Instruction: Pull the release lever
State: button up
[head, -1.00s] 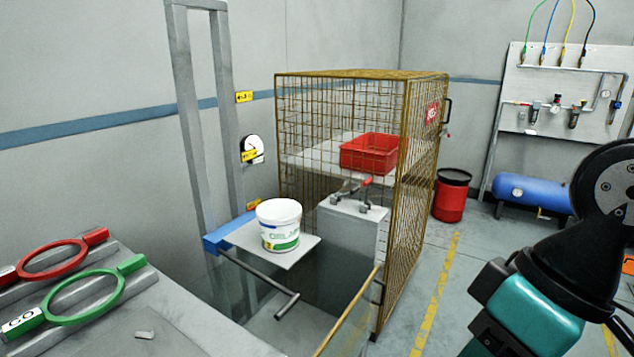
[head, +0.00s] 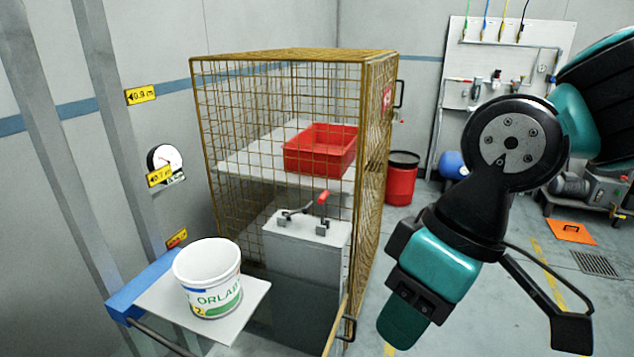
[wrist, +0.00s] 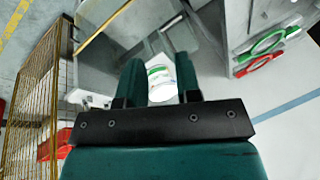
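A small lever with a red grip (head: 322,197) is part of a metal clamp on top of a grey box (head: 305,236), by the wire cage. The pictures do not label it as the release lever. My gripper (wrist: 160,68) is open and empty in the wrist view, its two teal fingers apart. The white tub seen between the fingers stands well beyond them. In the head view my arm hangs at the right, apart from the lever and the box.
The white tub (head: 208,281) stands on a small platform (head: 250,292). The wire cage (head: 228,140) holds a red crate (head: 318,160) on a shelf. Open floor lies right of the cage.

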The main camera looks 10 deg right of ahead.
aim_at(322, 199)
jog(key=k, duration=1.05)
jog(key=z, duration=0.35)
jog(key=i, duration=0.5)
jog(key=z, duration=0.45)
jog(key=i, duration=1.5)
jog(key=u, duration=1.05)
jog(key=i, duration=0.5)
jog(key=u, duration=0.5)
